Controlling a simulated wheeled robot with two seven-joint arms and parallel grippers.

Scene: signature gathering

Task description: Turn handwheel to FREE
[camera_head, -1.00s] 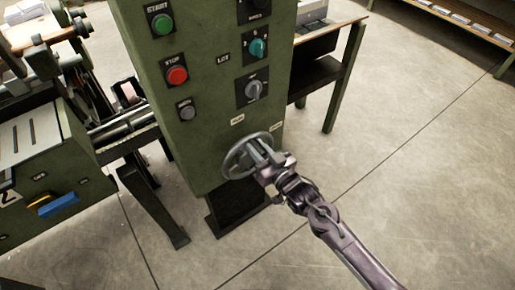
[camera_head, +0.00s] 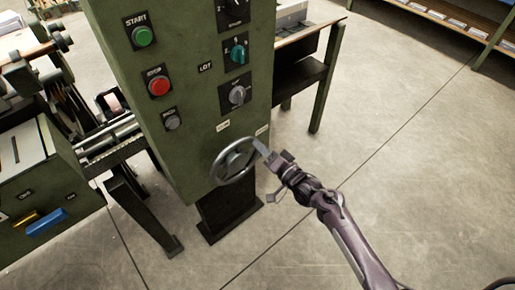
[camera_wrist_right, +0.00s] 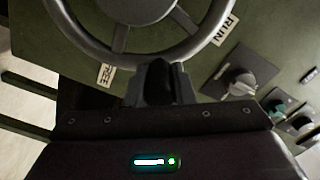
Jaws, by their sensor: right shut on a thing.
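The grey spoked handwheel (camera_head: 234,162) is on the lower front of the green machine column; the wrist view shows part of its rim and hub (camera_wrist_right: 138,8). My right gripper (camera_head: 262,148) comes from the right and is shut on the upper right of the rim. In the right wrist view its dark fingers (camera_wrist_right: 160,78) meet the rim. The RUN label (camera_wrist_right: 225,29) and the FREE label (camera_wrist_right: 105,75) flank the fingers. In the head view, FREE (camera_head: 262,130) is just above my gripper and RUN (camera_head: 222,126) is further left. My left gripper is out of view.
Above the wheel are the green START button (camera_head: 143,37), the red button (camera_head: 159,86), a grey button (camera_head: 172,123) and rotary knobs (camera_head: 237,95). A bench (camera_head: 312,50) stands behind on the right. The floor to the right is clear.

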